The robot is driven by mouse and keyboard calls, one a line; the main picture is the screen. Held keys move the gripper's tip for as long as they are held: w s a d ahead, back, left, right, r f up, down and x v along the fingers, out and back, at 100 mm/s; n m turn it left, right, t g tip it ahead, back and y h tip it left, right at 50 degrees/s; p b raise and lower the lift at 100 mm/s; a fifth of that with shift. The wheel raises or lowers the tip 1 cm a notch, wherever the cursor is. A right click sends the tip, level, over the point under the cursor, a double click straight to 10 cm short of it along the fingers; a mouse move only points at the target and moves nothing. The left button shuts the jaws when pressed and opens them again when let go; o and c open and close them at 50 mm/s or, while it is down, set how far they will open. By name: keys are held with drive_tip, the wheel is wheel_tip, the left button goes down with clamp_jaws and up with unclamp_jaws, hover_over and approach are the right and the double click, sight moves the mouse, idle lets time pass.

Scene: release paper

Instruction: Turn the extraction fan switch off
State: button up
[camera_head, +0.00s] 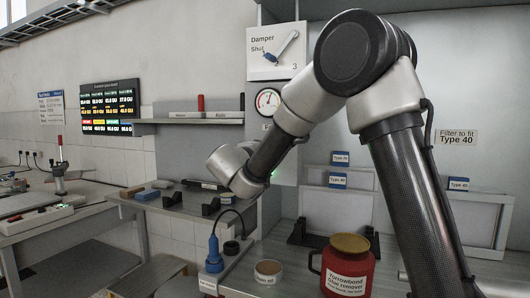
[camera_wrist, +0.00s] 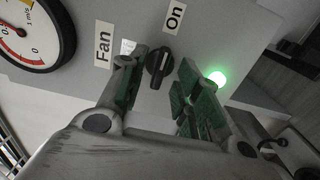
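The fan switch is a black rotary knob (camera_wrist: 160,63) on a grey panel in the wrist view. A "Fan" label (camera_wrist: 103,45) is to its left and an "On" label (camera_wrist: 174,16) is above it. The knob's long grip points up towards "On". A green lamp (camera_wrist: 217,78) is lit to its right. My gripper (camera_wrist: 158,76) is open, with one green-padded finger on each side of the knob in the picture. Slim gaps show between fingers and knob; I cannot tell the depth gap. In the head view my arm hides the knob and gripper.
A round gauge (camera_head: 267,101) and a "Damper Shut" dial (camera_head: 276,51) are above the switch area. A shelf (camera_head: 188,121) is left.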

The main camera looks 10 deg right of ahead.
drive_tip(key=shift+w+d, duration=0.35)
drive_tip(key=shift+w, duration=0.05)
clamp_jaws()
drive_tip(key=shift+f+n, duration=0.1)
drive_tip(key=shift+n, duration=8.8)
